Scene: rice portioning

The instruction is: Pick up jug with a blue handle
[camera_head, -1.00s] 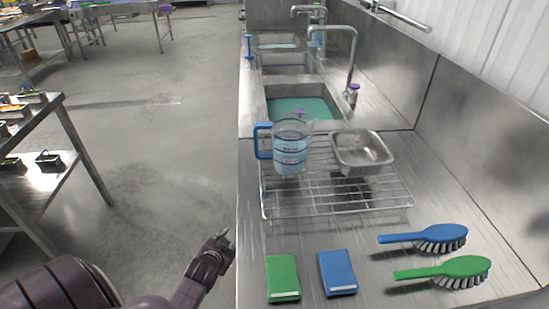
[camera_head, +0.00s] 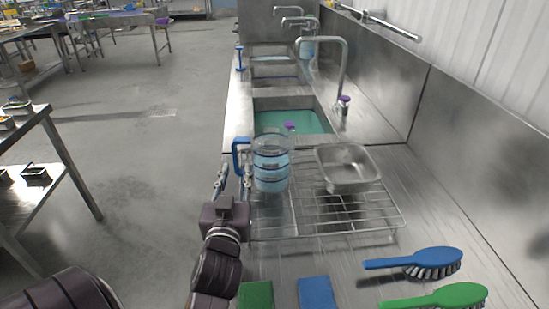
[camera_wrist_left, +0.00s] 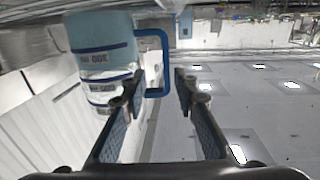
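The clear jug (camera_head: 271,167) with dark bands stands upright on the wire rack, with its blue handle (camera_head: 237,150) facing left. My left gripper (camera_head: 234,180) is open just left of the jug, with its fingertips by the handle. In the left wrist view the jug (camera_wrist_left: 100,60) is at the upper left, and the blue handle (camera_wrist_left: 166,62) lies ahead of and between the open fingers (camera_wrist_left: 158,90). I cannot tell whether a finger touches the handle. My right gripper is not in view.
A steel pan (camera_head: 346,184) sits on the wire rack (camera_head: 350,227) right of the jug. A sink (camera_head: 325,118) with bluish-green water lies behind. Blue (camera_head: 420,262) and green (camera_head: 445,297) brushes and two sponges lie in front. Open floor is at the left.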

